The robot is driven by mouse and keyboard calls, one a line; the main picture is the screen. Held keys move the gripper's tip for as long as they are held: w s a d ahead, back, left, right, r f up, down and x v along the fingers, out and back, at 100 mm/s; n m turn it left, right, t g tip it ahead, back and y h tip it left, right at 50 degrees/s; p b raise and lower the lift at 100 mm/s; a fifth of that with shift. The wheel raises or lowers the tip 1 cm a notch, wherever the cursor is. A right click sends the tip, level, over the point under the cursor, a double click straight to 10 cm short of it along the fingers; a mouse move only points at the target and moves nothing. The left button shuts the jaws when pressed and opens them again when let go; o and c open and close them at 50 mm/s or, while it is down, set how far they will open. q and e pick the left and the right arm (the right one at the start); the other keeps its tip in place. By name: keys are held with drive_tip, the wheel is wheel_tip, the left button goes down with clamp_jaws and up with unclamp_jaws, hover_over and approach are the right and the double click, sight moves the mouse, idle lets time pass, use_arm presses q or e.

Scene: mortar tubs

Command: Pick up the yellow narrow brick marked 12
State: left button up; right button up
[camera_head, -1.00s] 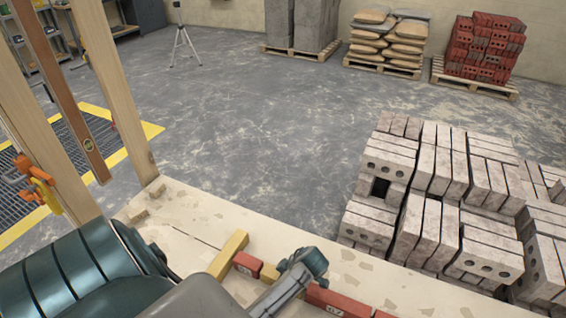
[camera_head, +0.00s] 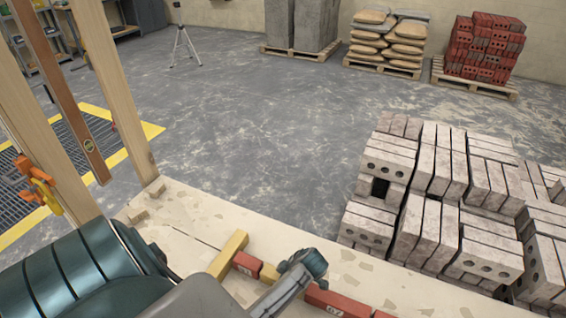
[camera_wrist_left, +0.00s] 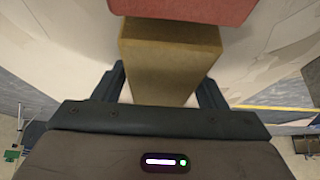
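A yellow narrow brick (camera_head: 229,254) lies on the pale stone-like ledge (camera_head: 200,208), beside a row of red bricks (camera_head: 246,263). No number can be read on its visible faces. In the left wrist view the yellow brick (camera_wrist_left: 165,62) lies between the two dark fingers of my left gripper (camera_wrist_left: 163,82). The fingers stand apart with a narrow pale gap beside the brick at the left, so the gripper looks open around it. A red brick (camera_wrist_left: 185,9) crosses the top of that view. My right gripper is not in view.
More red bricks (camera_head: 338,303) continue right along the ledge, partly behind my arm. Wooden posts (camera_head: 118,90) with an orange clamp (camera_head: 36,186) stand at the left. Stacked grey bricks (camera_head: 430,205) stand beyond the ledge at the right.

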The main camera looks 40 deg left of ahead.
use_arm(q)
clamp_jaws()
drive_tip(key=shift+r, duration=0.1)
